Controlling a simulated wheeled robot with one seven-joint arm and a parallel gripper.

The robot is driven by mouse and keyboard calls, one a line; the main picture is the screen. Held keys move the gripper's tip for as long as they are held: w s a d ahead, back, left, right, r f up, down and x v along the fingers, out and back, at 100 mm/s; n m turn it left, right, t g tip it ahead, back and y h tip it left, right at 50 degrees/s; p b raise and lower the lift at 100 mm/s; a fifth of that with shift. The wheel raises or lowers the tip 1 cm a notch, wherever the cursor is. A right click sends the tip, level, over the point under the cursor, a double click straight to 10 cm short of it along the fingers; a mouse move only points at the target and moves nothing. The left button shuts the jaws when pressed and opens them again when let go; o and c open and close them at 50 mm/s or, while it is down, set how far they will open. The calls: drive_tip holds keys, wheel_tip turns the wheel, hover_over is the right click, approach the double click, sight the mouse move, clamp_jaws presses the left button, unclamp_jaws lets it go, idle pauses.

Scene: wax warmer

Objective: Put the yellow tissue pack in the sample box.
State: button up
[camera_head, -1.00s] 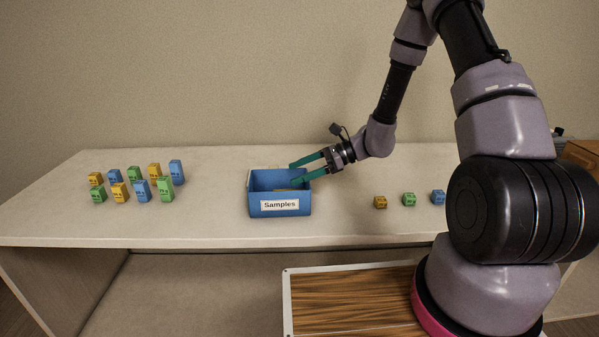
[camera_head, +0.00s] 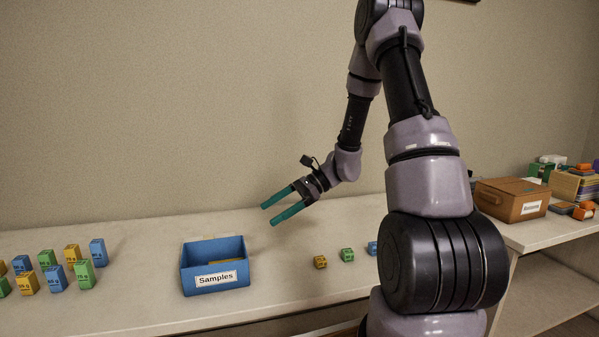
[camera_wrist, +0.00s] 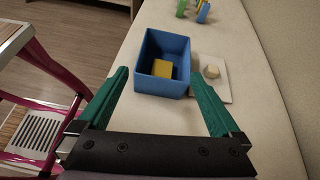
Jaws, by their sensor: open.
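The blue sample box (camera_head: 215,279), labelled "Samples", stands open-topped on the pale counter. A yellow item that looks like the tissue pack (camera_wrist: 162,68) lies inside it on the floor of the box. In the head view only a thin yellow strip of the pack (camera_head: 227,261) shows over the front wall. My gripper (camera_head: 270,214) is open and empty, above and to the right of the box. Its two green fingers are spread and touch nothing. The box also shows ahead of the fingers in the wrist view (camera_wrist: 160,87).
Several coloured weight blocks (camera_head: 57,278) stand left of the box. Small yellow (camera_head: 320,262), green (camera_head: 347,255) and blue cubes (camera_head: 372,248) sit to its right. A brown box (camera_head: 512,201) stands far right.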

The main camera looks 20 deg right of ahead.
drive_tip(key=s+d+r+n+t+h, duration=0.3)
drive_tip(key=s+r, duration=0.6)
drive_tip(key=r, duration=0.3)
drive_tip(key=s+d+r+n+t+h, duration=0.4)
drive_tip(key=s+r+n+h, duration=0.3)
drive_tip(key=s+r+n, duration=0.2)
wheel_tip(320, 180, up, 3)
drive_tip(key=shift+s+d+f+t+h, duration=0.2)
drive_tip(key=shift+d+t+h, duration=0.1)
drive_tip(key=shift+d, duration=0.2)
